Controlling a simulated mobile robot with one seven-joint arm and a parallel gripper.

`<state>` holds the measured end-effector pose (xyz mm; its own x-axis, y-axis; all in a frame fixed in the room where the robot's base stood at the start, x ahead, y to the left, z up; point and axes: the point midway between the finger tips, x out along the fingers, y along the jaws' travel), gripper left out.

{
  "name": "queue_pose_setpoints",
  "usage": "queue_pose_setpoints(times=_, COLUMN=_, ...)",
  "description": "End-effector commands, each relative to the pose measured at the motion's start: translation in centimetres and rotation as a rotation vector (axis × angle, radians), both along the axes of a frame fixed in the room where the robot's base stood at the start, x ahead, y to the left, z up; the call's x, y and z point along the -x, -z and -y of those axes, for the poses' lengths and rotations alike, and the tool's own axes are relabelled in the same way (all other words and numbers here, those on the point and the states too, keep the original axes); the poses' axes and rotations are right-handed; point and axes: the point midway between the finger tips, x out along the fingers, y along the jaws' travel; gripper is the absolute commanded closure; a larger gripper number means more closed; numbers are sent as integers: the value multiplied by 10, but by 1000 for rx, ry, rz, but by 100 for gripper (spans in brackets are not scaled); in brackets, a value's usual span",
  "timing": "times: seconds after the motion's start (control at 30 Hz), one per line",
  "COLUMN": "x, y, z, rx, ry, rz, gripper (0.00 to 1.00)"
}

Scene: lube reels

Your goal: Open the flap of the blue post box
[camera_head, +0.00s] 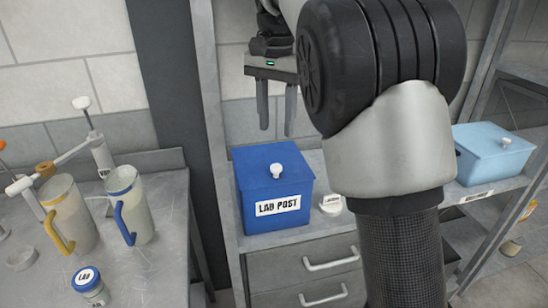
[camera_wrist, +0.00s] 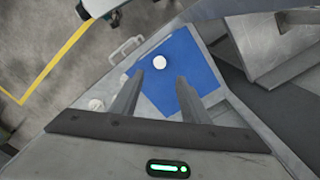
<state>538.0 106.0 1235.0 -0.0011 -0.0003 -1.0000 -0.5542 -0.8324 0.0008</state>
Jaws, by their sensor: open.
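The blue post box (camera_head: 270,195) stands on a grey shelf top in the head view. It has a white "LAB POST" label on its front and a white knob (camera_head: 277,171) on its flat blue flap (camera_head: 262,160). The flap lies shut on the box. My gripper (camera_head: 277,125) is open and empty, above and behind the box in the picture, fingers pointing down. In the wrist view the blue flap (camera_wrist: 182,62) and white knob (camera_wrist: 159,62) show beyond the open fingertips. The fingers appear apart from the knob.
A small white labelled jar (camera_head: 331,203) stands right of the box. A light blue box (camera_head: 493,153) sits on the right shelf. Drawers with handles (camera_head: 331,258) are below. Pitchers (camera_head: 70,213) and a lidded jar (camera_head: 88,284) stand on the left bench. A dark upright post (camera_head: 175,110) stands left.

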Motion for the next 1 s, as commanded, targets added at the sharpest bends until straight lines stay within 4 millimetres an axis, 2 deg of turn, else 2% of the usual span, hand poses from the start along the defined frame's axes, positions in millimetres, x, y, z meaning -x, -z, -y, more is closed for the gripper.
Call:
queue_pose_setpoints(times=0.03, x=1, y=11, z=0, rx=0, ry=-1, rz=-2, gripper=58)
queue_pose_setpoints(times=0.3, x=1, y=66, z=0, rx=0, ry=-2, rz=-2, gripper=58)
queue_pose_setpoints(times=0.5, x=1, y=95, z=0, rx=0, ry=-2, rz=0, gripper=58)
queue_pose_setpoints(times=0.7, x=0, y=105, z=0, rx=0, ry=-2, rz=1, gripper=58)
queue_pose_setpoints(times=0.97, x=0, y=106, z=0, rx=0, ry=-3, rz=1, gripper=58)
queue_pose_setpoints(times=1.0, x=0, y=106, z=0, rx=0, ry=-3, rz=1, gripper=65)
